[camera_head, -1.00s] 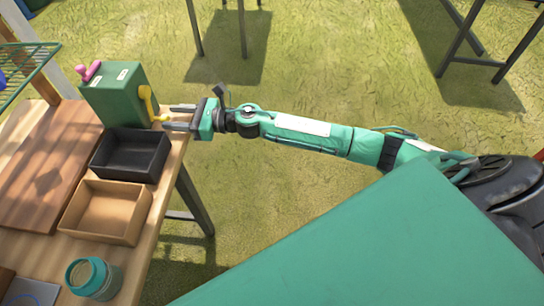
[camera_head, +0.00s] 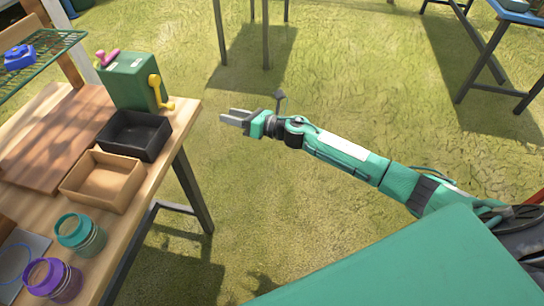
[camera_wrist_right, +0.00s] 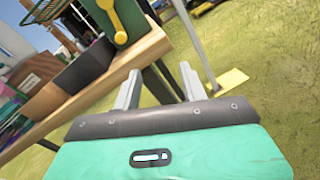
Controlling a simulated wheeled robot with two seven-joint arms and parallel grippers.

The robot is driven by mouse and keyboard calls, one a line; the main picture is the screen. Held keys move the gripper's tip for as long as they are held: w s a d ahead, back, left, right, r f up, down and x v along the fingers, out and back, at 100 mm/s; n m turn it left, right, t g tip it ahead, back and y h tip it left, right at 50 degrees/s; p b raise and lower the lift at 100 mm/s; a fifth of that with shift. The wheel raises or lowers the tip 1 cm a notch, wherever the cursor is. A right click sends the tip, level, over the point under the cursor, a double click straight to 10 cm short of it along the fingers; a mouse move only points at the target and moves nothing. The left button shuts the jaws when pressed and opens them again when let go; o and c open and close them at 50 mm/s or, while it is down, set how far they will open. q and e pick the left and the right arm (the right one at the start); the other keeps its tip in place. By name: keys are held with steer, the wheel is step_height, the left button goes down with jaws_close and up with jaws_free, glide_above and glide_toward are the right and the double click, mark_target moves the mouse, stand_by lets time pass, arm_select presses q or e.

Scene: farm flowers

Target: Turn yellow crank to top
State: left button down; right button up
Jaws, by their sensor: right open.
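The yellow crank (camera_head: 156,88) is on the right side of a green box (camera_head: 134,84) at the table's far end. In the right wrist view the crank (camera_wrist_right: 112,18) shows near the top edge on the green box. My right gripper (camera_head: 228,116) is open and empty, over the grass to the right of the table, apart from the crank. In the right wrist view its two fingers (camera_wrist_right: 160,84) have nothing between them. My left gripper is not in view.
The wooden table (camera_head: 120,235) holds a black tray (camera_head: 150,148), a tan tray (camera_head: 120,200), a teal-lidded jar (camera_head: 92,243) and a purple-lidded jar (camera_head: 66,285). Open grass lies right of the table.

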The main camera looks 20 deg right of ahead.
steer(key=s+d+f+m+h+p, duration=0.2)
steer(key=d+f+m+h+p, duration=0.1)
steer(key=f+m, duration=0.5)
steer(key=s+d+f+m+h+p, duration=0.2)
steer(key=d+f+m, duration=0.4)
steer(key=f+m, duration=0.3)
steer(key=shift+s+d+f+t+h+p, duration=0.2)
steer(key=shift+s+f+t+h+p, duration=0.15)
steer(key=shift+f+h+p, duration=0.85)
steer(key=shift+r+b, duration=0.25)
steer(key=shift+b, duration=0.05)
